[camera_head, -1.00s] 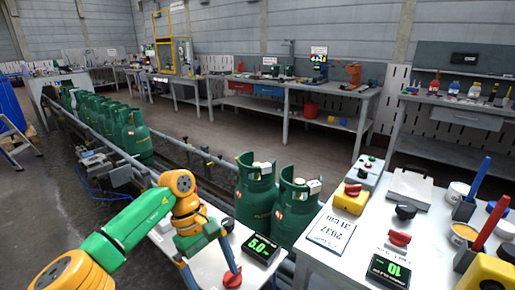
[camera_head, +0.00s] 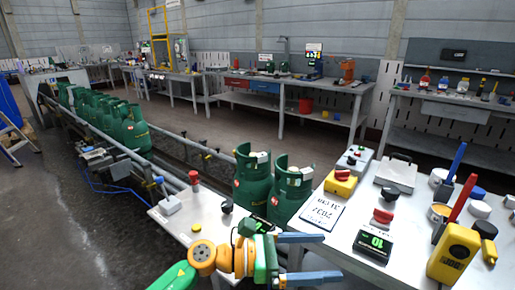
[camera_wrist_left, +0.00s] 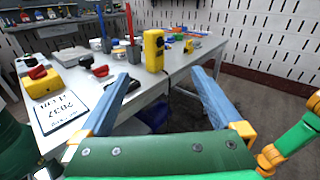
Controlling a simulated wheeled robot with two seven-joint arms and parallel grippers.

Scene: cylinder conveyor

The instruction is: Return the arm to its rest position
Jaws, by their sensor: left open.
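My left arm comes in at the bottom of the head view. Its left gripper (camera_head: 328,258) points right, with its two blue fingers apart and nothing between them. It is in front of the near edge of the right table (camera_head: 345,258). In the left wrist view the blue fingers (camera_wrist_left: 162,86) are spread wide, with the table and a yellow device (camera_wrist_left: 154,50) beyond them. Green and orange arm parts show at the right edge of that view. My right gripper does not show.
Two green gas cylinders (camera_head: 252,182) stand beside the small white table (camera_head: 182,222). More cylinders (camera_head: 125,128) line the conveyor at the left. The right table carries a number card (camera_head: 321,212), a display (camera_head: 374,243), red knobs and pens. Open floor lies at lower left.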

